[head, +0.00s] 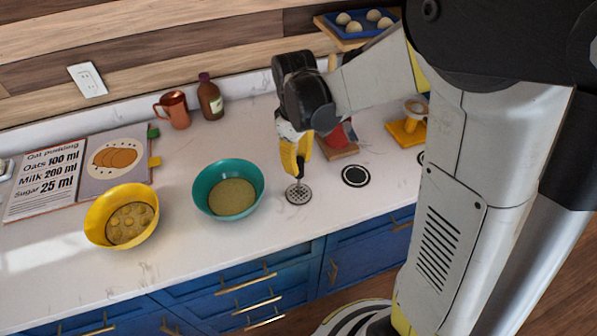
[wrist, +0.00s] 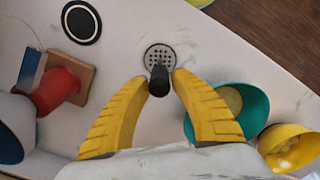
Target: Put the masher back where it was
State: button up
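The masher (head: 298,194) has a round perforated metal head and a dark handle. It stands upright at the counter's front, its head at or close to the surface; I cannot tell if it touches. In the wrist view its handle (wrist: 159,81) points up toward the camera. My gripper (head: 299,160) is above it, with its yellow fingertips (wrist: 160,77) close on both sides of the handle, apparently shut on it. The teal bowl (head: 200,199) with tan contents is just left of the masher. The yellow bowl (head: 96,236) with round lumps is farther left.
A black disc with a white ring (head: 355,175) lies right of the masher. A red object on a wooden block (head: 340,151) is behind. A copper mug (head: 174,109), brown bottle (head: 210,99) and recipe board (head: 43,181) stand farther left. The counter's front edge is near.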

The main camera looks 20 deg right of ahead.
notch_tip(320, 180, up, 4)
jog(key=shift+r+p, duration=0.1)
jog(key=shift+p, duration=0.2)
jog(key=s+r+m+t, duration=0.7)
jog(key=s+r, duration=0.1)
jog(key=s, duration=0.5)
jog(key=shift+r+m+t, duration=0.25)
jog(key=shift+m+t, duration=0.05)
